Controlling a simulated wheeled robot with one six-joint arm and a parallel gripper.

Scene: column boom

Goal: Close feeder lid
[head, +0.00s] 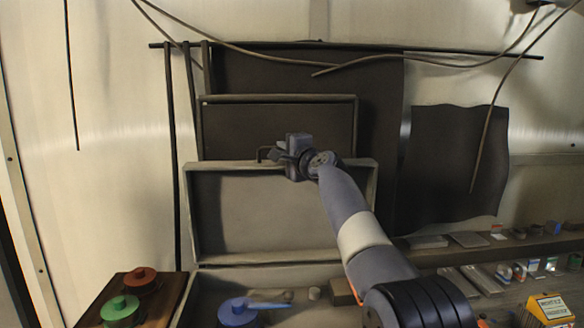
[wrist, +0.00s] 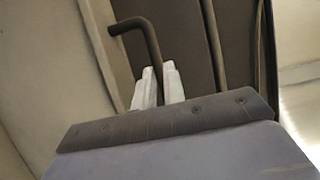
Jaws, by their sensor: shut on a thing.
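The feeder lid (head: 262,215) is a grey framed panel standing raised and nearly upright in the head view, its lower edge along the back of an open box (head: 275,277), which I take to be the feeder. A thin dark bent handle (head: 262,151) sticks up at the lid's top edge. My gripper (head: 279,154) is at that top edge, with my arm reaching up from the lower right. In the wrist view, the handle (wrist: 140,25) runs down between the two pale fingers of my gripper (wrist: 158,88), which are shut on it. The handle's lower end is hidden.
Inside the open box stand a blue pot (head: 238,313) with a handle and a small pale cylinder (head: 314,293). Red (head: 138,279) and green (head: 119,308) lidded pots stand at left. A shelf at right holds several small items. Cables hang above; a dark framed panel (head: 278,125) stands behind the lid.

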